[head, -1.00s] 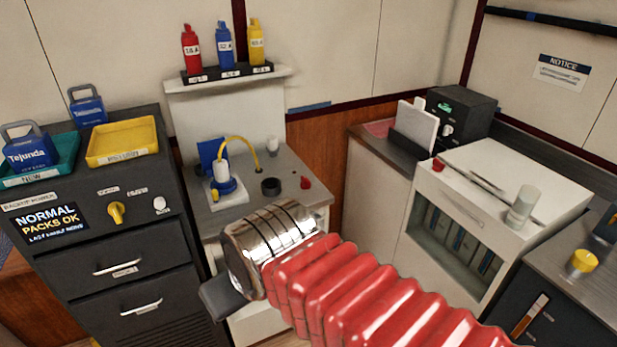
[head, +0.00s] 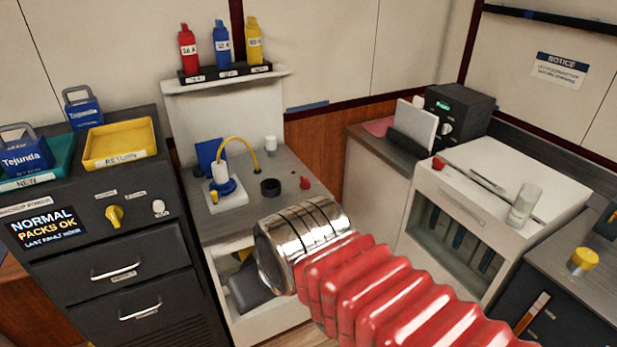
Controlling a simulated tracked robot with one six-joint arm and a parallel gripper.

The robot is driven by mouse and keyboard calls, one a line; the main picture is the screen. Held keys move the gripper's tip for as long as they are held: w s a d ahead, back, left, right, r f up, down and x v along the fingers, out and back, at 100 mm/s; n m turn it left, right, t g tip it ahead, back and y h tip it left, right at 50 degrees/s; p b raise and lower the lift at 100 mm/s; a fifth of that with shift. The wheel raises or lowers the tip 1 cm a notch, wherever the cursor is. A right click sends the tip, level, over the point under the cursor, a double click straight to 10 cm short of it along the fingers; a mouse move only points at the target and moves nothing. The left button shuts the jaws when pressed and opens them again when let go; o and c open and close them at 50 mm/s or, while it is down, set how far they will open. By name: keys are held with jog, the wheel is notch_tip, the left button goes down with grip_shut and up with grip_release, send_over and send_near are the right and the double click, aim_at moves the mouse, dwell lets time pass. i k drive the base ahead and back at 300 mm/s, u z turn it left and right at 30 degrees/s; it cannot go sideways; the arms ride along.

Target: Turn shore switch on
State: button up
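No switch with a readable "shore" label shows. The dark cabinet at left carries a yellow rotary knob (head: 114,216) and a white knob (head: 159,207) under small labels that I cannot read. A display panel (head: 48,228) beside them reads "NORMAL PACKS OK". My gripper (head: 250,288) shows only as a dark grey part beyond the chrome wrist, low in front of the middle white cabinet (head: 285,318). Its fingertips are hidden, so I cannot tell whether it is open or holds anything. It is apart from the two knobs, to their right and lower.
A yellow tray (head: 121,161) and a teal tray (head: 60,170) with a blue pack (head: 24,158) top the left cabinet. Another yellow knob (head: 583,260) is at far right.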

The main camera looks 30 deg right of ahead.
aim_at(306, 184)
jog(key=u, duration=0.05)
jog(key=i, duration=1)
jog(key=z, duration=0.05)
